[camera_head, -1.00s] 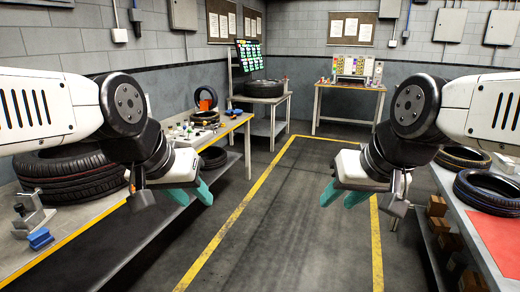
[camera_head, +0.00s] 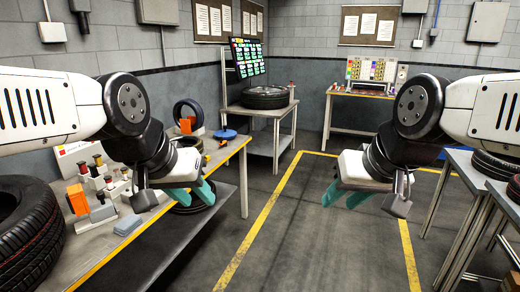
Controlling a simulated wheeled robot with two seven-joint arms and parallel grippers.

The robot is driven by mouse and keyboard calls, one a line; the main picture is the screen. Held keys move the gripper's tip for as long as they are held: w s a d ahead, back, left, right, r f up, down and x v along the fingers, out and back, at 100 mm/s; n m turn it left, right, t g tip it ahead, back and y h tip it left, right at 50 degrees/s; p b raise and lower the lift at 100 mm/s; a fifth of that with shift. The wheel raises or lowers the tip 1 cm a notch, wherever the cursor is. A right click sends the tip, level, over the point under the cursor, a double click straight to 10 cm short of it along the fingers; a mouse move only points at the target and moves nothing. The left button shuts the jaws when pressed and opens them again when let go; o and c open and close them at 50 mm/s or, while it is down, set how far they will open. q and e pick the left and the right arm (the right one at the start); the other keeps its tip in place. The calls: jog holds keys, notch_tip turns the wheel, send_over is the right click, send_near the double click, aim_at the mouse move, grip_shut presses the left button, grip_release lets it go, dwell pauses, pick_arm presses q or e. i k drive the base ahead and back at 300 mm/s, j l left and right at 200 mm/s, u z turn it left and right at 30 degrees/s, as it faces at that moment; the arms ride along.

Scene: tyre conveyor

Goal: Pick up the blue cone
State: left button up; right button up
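I cannot make out a clear blue cone. A flat round blue thing (camera_head: 225,134) lies near the far end of the left workbench (camera_head: 225,154); it is too small to tell whether it is a cone. My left gripper (camera_head: 199,207) has teal fingers spread apart with nothing between them, in front of the bench's right edge. My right gripper (camera_head: 335,208) also has its teal fingers apart and empty, over the floor. My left arm hides part of the bench.
The left bench holds a large tyre (camera_head: 28,232), an orange box (camera_head: 77,200), small bottles and an upright small tyre (camera_head: 188,113). A stand with a tyre (camera_head: 265,97) is behind. Tables (camera_head: 475,190) stand at right. The floor (camera_head: 310,235) between is clear.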

aim_at(228, 135)
jog(key=i, duration=2.25)
jog(key=i+u, duration=0.2)
jog(key=i, duration=0.25)
jog(key=i+l+u, duration=0.2)
jog(key=i, duration=0.25)
jog(key=i+l+u, duration=0.25)
jog(key=i, duration=0.2)
jog(key=i+l+u, duration=0.2)
jog(key=i, duration=0.25)
